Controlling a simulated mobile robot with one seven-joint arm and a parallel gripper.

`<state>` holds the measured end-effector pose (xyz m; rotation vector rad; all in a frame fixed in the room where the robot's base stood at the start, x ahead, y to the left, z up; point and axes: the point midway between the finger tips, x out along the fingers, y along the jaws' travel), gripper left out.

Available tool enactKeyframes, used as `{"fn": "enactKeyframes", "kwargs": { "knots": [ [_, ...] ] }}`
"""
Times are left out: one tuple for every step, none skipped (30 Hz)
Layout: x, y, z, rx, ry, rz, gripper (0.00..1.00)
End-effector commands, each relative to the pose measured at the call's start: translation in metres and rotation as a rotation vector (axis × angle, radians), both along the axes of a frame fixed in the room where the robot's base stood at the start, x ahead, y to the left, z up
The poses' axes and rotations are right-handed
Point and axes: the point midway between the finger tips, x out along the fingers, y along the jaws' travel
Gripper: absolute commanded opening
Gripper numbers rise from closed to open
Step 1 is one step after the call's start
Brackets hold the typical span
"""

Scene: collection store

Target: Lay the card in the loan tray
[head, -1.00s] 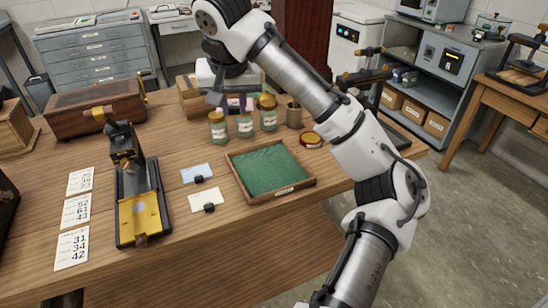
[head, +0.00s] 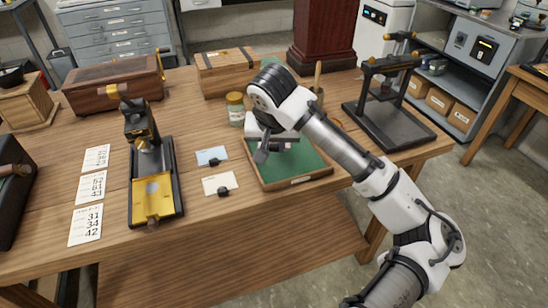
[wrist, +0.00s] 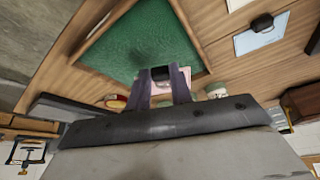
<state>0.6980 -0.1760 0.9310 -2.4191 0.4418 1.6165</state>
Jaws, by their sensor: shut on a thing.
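My gripper (head: 265,150) is over the loan tray (head: 290,182), a shallow wooden tray with a green lining and a label on its front edge. In the wrist view my gripper (wrist: 161,82) has its two dark fingers closed around the black knob on a pink card (wrist: 184,80). Most of the card is hidden behind the fingers. The tray's bare green floor (wrist: 145,35) shows beyond the fingertips. The card appears held above the tray; I cannot tell the exact gap.
A light blue card (head: 211,155) and a cream card (head: 216,183), each with a black knob, lie left of the tray. A jar (head: 235,108) stands behind it. A black press (head: 390,110) stands to the right. A brass-plated device (head: 153,195) stands left.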

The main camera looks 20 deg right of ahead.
Motion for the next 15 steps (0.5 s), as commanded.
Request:
{"fn": "enactKeyframes", "kwargs": {
  "knots": [
    [0.0, 0.0, -0.005, 0.0, 0.001, 0.0, 0.0],
    [0.0, 0.0, -0.007, 0.001, 0.001, 0.0, 0.0],
    [0.0, 0.0, -0.01, 0.001, 0.0, 0.0, 0.0],
    [0.0, 0.0, -0.012, 0.001, 0.0, 0.0, 0.0],
    [0.0, 0.0, -0.015, 0.0, 0.001, 0.0, 0.0],
    [-0.001, 0.0, -0.021, 0.001, 0.002, 0.0, 0.0],
    [0.0, 0.0, -0.025, 0.002, 0.0, -0.001, 0.0],
    [0.0, 0.0, -0.03, 0.001, 0.003, 0.0, 0.0],
    [0.0, 0.0, -0.036, 0.001, 0.002, -0.001, 0.0],
    [0.0, 0.0, -0.039, 0.001, 0.001, -0.001, 0.0],
    [0.0, 0.0, -0.043, 0.0, 0.001, -0.001, 0.0],
    [0.0, 0.0, -0.045, 0.0, 0.0, -0.001, 0.0],
    [0.0, 0.0, -0.047, 0.0, 0.0, 0.0, 0.0],
    [0.0, 0.0, -0.048, 0.001, 0.0, 0.0, 0.0],
    [0.0, 0.0, -0.048, 0.001, 0.0, 0.001, 0.0]
  ]
}}
